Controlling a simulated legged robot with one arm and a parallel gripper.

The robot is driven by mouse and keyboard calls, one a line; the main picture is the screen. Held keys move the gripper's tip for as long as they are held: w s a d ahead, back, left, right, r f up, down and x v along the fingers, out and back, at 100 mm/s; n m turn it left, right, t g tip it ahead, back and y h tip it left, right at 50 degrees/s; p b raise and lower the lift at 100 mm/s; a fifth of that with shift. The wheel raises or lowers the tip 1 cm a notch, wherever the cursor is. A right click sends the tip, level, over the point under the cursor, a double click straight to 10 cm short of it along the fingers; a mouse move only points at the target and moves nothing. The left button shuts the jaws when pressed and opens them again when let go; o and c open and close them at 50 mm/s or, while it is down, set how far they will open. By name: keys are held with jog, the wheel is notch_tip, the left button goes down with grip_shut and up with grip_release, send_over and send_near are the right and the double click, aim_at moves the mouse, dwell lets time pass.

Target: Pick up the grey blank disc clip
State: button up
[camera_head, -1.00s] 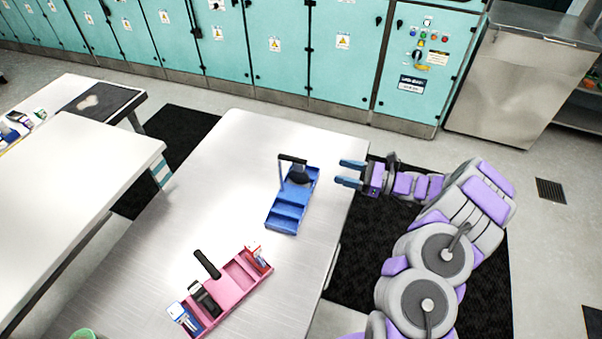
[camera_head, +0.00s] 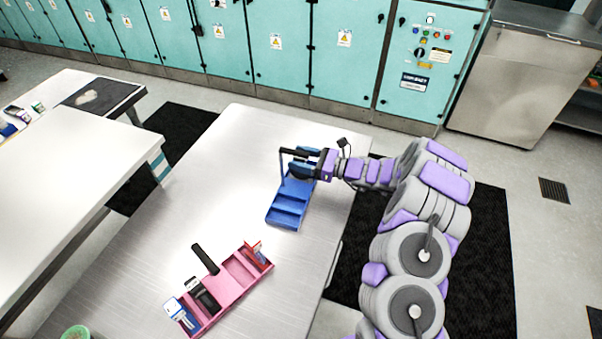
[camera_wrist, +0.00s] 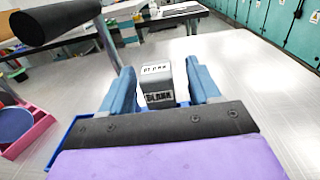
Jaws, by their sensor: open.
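The grey blank disc clip (camera_wrist: 157,80) shows in the wrist view as a small grey block with white labels; the label seems to read BLANK. It is between the two blue fingers of my gripper (camera_wrist: 160,86), with a visible gap at least on the right side. In the head view, my gripper (camera_head: 303,162) is over the far end of the blue tray (camera_head: 287,212), and the fingers hide the clip there. The gripper is open. The blue tray's wall also shows in the wrist view (camera_wrist: 62,142).
A black handle (camera_wrist: 56,20) on the blue tray rises close to the left of my gripper. A pink tray (camera_head: 240,285) with several items stands nearer on the same table (camera_head: 150,255). The table left of the blue tray is clear.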

jog(key=shift+x, duration=1.1)
jog(key=shift+d, duration=0.1)
grip_shut()
